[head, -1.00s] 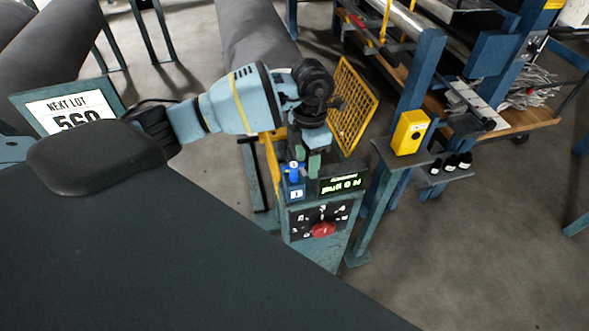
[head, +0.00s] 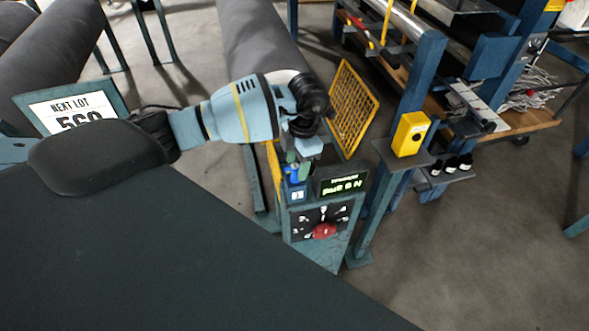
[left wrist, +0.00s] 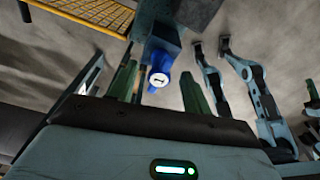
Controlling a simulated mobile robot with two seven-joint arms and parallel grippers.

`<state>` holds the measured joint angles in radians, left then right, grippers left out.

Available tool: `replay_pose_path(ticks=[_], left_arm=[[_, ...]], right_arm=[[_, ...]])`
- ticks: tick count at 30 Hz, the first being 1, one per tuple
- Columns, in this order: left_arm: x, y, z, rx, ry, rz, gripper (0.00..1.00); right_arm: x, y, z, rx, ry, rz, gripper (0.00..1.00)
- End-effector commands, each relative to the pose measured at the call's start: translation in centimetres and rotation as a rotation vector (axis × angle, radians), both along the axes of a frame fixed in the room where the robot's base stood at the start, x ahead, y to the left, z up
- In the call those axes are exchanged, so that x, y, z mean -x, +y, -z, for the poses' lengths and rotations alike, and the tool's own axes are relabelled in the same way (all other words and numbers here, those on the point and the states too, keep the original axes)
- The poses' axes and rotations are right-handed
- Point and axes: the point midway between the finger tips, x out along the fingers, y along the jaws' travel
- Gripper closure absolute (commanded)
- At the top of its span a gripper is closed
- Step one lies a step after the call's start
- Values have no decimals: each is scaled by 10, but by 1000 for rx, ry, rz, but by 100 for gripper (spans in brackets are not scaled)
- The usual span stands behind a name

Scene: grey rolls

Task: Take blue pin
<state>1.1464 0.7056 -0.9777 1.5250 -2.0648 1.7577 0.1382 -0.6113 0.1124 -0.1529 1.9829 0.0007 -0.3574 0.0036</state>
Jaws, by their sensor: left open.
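The blue pin (head: 293,173) stands upright at the top of a teal control post, partly hidden by my gripper. In the left wrist view the blue pin (left wrist: 159,78) shows its round white-marked end. My left gripper (head: 298,166) comes from above, and its green fingers are open. In the left wrist view the green fingers stand apart on the left and right of the pin, which appears between them. Whether either finger touches the pin cannot be told. My right gripper is not in view.
The post (head: 318,246) carries a lit display (head: 343,185), a dial and a red knob (head: 324,231). A yellow mesh guard (head: 353,107) stands just behind. A yellow box (head: 410,133) sits on a stand to the right. Floor at the lower right is clear.

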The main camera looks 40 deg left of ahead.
Motion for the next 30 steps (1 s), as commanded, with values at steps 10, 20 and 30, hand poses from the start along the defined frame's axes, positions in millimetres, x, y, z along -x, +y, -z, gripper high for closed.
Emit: replay_pose_path(ticks=[10, 20, 30], left_arm=[[3, 2, 27, 0, -1, 0, 51], [3, 2, 26, 0, -1, 0, 74], [2, 2, 26, 0, -1, 0, 100]], right_arm=[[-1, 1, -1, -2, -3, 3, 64], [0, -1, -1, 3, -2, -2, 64], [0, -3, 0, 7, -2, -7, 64]])
